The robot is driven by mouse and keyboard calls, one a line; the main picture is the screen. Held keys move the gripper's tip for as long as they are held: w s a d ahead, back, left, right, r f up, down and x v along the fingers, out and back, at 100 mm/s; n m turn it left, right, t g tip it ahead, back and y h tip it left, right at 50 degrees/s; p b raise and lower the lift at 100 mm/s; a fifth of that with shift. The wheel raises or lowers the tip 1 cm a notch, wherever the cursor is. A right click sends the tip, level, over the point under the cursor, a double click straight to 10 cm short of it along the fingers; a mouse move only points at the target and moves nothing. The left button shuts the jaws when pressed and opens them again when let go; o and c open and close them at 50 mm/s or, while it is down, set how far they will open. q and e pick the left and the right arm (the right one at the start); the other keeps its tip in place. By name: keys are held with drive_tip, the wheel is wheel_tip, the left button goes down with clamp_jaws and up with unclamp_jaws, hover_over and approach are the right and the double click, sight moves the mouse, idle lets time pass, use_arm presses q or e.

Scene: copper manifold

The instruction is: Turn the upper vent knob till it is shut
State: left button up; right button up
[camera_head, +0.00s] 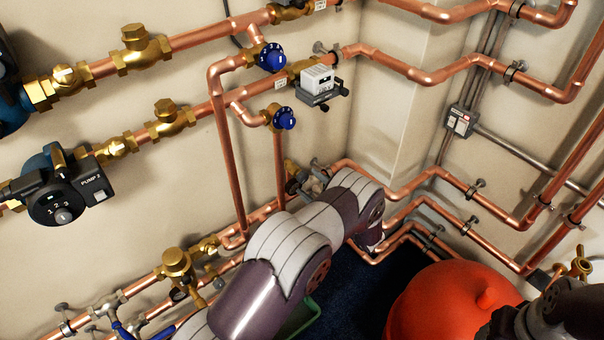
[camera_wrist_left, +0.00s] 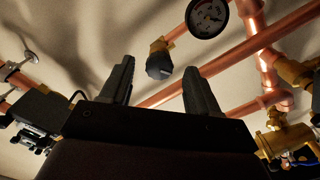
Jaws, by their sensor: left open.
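Two blue round knobs stand on brass fittings on the copper pipes in the head view: an upper one (camera_head: 271,57) and a lower one (camera_head: 284,118). My left arm reaches in from the bottom, below both knobs, and its fingers cannot be made out there. In the left wrist view my left gripper (camera_wrist_left: 157,88) is open, with two dark fingers apart and nothing between them. A dark knob (camera_wrist_left: 160,65) on a brass fitting shows beyond the fingertips, apart from them. I cannot tell which knob of the head view it is. My right gripper is not in view.
A pump (camera_head: 62,188) is at the left. A grey-white box (camera_head: 316,84) sits right of the blue knobs. A red rounded vessel (camera_head: 450,305) fills the lower right. A pressure gauge (camera_wrist_left: 207,17) is near the dark knob. Copper pipes cross the walls.

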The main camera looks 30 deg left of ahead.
sight(306, 180)
use_arm(q)
drive_tip(key=x, duration=0.5)
drive_tip(key=shift+w+a, duration=0.15)
drive_tip(key=shift+a, duration=0.2)
drive_tip(key=c, duration=1)
